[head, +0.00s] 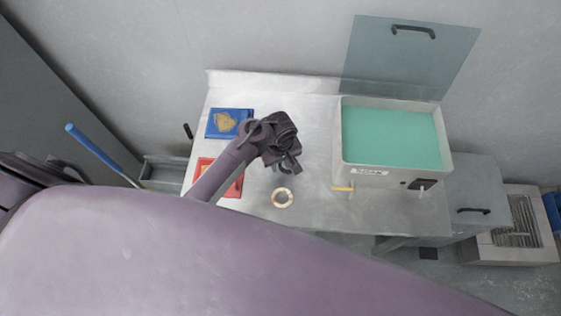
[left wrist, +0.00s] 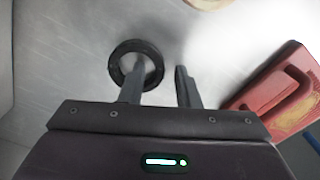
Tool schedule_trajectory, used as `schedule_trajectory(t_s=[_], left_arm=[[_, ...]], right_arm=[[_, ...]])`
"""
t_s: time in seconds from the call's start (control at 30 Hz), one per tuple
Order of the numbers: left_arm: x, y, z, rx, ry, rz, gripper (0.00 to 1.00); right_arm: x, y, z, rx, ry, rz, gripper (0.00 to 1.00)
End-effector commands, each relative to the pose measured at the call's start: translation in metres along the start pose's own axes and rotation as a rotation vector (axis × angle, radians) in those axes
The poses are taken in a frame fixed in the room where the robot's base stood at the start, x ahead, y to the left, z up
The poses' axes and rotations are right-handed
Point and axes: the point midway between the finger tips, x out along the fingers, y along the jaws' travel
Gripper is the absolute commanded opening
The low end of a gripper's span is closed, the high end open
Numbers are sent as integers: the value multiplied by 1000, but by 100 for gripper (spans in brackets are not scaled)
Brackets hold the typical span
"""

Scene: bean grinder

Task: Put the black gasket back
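The black gasket (left wrist: 136,62) is a dark ring, seen in the left wrist view between the work surface and my left gripper. My left gripper (left wrist: 158,82) is open, its two fingers apart. The tip of its left-hand finger overlaps the ring's opening; the other finger is to the right of the ring, with a gap. I cannot tell whether the finger touches the ring. In the head view my left gripper (head: 286,163) is low over the metal table (head: 310,130), hiding most of the gasket. My right gripper is not in view.
A cream ring (head: 282,197) lies in front of my gripper.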

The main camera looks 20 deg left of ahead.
Motion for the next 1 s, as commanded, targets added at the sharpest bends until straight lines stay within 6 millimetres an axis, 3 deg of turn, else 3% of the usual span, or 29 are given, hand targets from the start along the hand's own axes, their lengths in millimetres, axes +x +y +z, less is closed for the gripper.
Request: schedule_trajectory(t_s=[0.27,0.7,1.0], left_arm=[[-10,2,1,-1,-1,4,29],[-95,1,0,-1,1,5,29],[-120,0,0,0,-1,0,29]], right_arm=[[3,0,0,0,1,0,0],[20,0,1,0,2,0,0],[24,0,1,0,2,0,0]])
